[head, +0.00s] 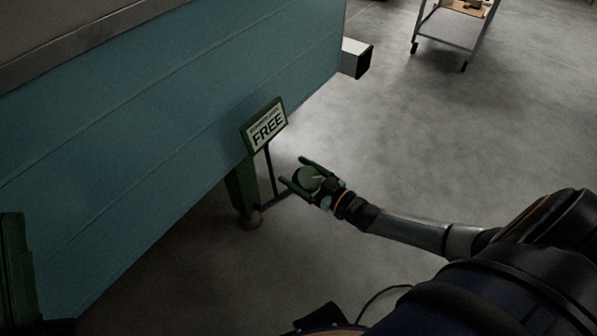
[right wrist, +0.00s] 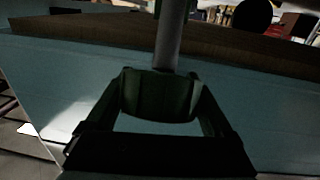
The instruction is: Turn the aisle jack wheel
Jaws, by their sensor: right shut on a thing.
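The aisle jack wheel (head: 307,178), a dark green round part, sits low beside the teal camper wall. My right gripper (head: 293,170) reaches it from the right, with one finger on each side, and is shut on it. In the right wrist view the wheel (right wrist: 160,97) sits between the two dark fingers, with a grey shaft (right wrist: 168,40) running up behind it. The green jack leg (head: 243,185) stands to the left of the wheel, its foot (head: 250,219) near the floor. A green-framed sign reading FREE (head: 266,127) is above the wheel. My left gripper is not seen.
The teal camper wall (head: 150,140) fills the left side. A square bumper end (head: 356,58) juts out at its far corner. A dark green object (head: 16,270) stands at the left edge. A wheeled cart (head: 452,27) is at the back; the concrete floor (head: 450,120) is clear.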

